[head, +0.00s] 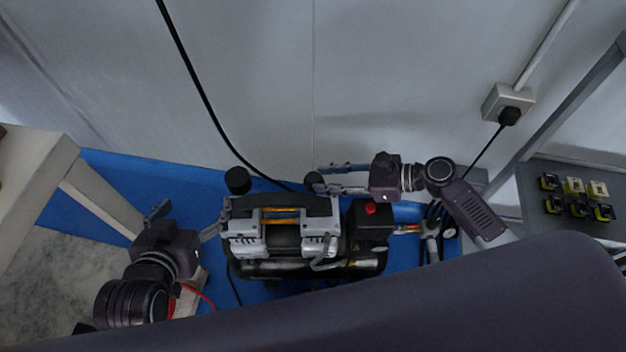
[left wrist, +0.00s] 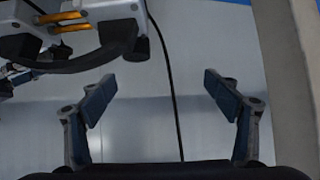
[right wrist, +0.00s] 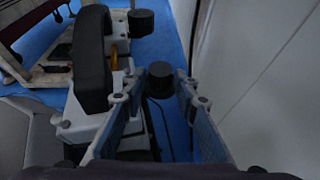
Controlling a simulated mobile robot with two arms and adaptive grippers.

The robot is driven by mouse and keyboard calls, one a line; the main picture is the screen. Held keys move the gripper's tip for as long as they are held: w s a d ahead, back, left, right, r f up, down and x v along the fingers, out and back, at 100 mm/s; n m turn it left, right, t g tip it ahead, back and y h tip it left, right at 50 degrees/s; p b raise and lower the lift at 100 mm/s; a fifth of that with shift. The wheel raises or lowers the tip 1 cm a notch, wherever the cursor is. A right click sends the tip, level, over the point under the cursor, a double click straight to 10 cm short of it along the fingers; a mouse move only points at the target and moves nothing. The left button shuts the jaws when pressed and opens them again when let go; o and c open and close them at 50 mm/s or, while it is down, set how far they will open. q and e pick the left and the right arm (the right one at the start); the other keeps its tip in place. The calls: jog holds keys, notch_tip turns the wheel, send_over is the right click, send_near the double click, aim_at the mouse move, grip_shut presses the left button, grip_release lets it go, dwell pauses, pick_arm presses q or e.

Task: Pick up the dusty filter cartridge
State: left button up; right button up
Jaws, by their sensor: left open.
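Two black round caps that look like filter cartridges stand at the back of the compressor (head: 280,235). One is at its left end (head: 237,180) and one near its right end (head: 314,181). I cannot tell which is dusty. My right gripper (head: 322,178) is open at the right-hand cartridge. In the right wrist view that cartridge (right wrist: 160,80) shows between the fingertips, with the other cartridge (right wrist: 141,22) farther off. I cannot tell whether the fingers touch it. My left gripper (head: 184,217) is open and empty left of the compressor; its spread fingers show in the left wrist view (left wrist: 160,82).
A black cable (head: 200,90) hangs down the grey wall behind the compressor. A pale table (head: 40,170) stands at the left. A dark shelf (head: 545,225) with several small yellow-black parts is at the right. Blue floor (head: 170,185) lies around the compressor.

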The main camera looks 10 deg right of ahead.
aim_at(312, 177)
jog(key=shift+x, duration=1.15)
pick_arm(q)
jog(key=shift+w+d+r+t+h, duration=0.2)
jog(key=shift+w+d+r+t, duration=0.1)
jog(key=shift+w+r+t, duration=0.35)
jog(key=shift+w+d+r+t+h, duration=0.3)
jog(key=shift+w+r, duration=0.2)
jog(key=shift+r, duration=0.35)
pick_arm(e)
jog(key=c, duration=0.4)
